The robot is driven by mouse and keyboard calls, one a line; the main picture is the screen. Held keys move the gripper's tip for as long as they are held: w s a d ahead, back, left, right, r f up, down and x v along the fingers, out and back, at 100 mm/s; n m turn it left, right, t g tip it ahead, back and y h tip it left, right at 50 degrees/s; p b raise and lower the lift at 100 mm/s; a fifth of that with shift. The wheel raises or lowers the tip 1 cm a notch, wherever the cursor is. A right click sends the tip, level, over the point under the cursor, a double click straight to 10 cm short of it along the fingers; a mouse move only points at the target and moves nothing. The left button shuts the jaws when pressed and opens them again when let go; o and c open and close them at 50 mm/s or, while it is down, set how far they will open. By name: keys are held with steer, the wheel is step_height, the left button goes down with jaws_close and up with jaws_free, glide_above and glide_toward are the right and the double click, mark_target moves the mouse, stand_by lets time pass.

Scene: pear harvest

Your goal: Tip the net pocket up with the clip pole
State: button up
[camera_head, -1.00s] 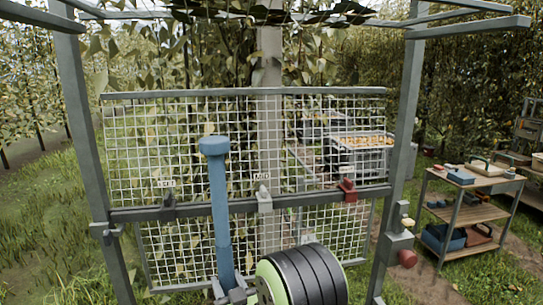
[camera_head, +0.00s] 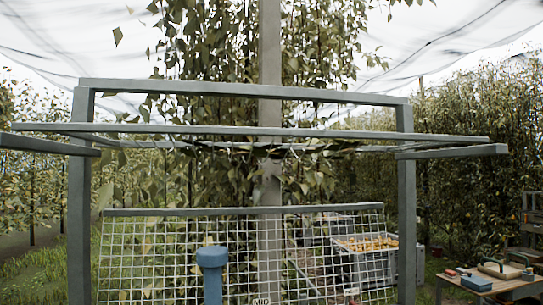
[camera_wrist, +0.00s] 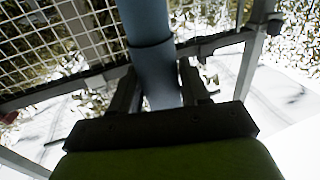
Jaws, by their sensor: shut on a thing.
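The blue clip pole (camera_head: 212,272) stands upright in the lower part of the head view, its wider head in front of the wire mesh. In the wrist view the pole (camera_wrist: 147,25) runs up between the fingers of my gripper (camera_wrist: 160,88), which is shut on it. My gripper is below the head view's edge. A dark, leaf-littered sagging strip (camera_head: 265,149) hangs at the overhead bars of the frame, apart from and above the pole's head. It looks like the net pocket, seen nearly edge-on, so its shape is unclear.
A grey metal frame (camera_head: 405,200) surrounds the wire mesh panel (camera_head: 150,255). A grey post and leafy pear branches stand behind it. A crate of fruit (camera_head: 362,262) is behind the mesh. A wooden shelf cart (camera_head: 490,285) with tools stands at the lower right.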

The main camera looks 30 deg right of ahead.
steer(key=shift+r+p, duration=0.75)
steer(key=shift+r, duration=0.45)
stand_by(0.4)
step_height(320, 180, down, 15)
steer(key=b, duration=1.6)
stand_by(0.7)
steer(key=s+a+b, duration=0.1)
steer(key=b, duration=0.1)
steer(key=s+a+f+b, duration=0.1)
steer(key=shift+s+f+n+y+b, duration=0.15)
steer(key=shift+s+n+y+b, duration=0.15)
steer(key=shift+s+n+b, duration=0.1)
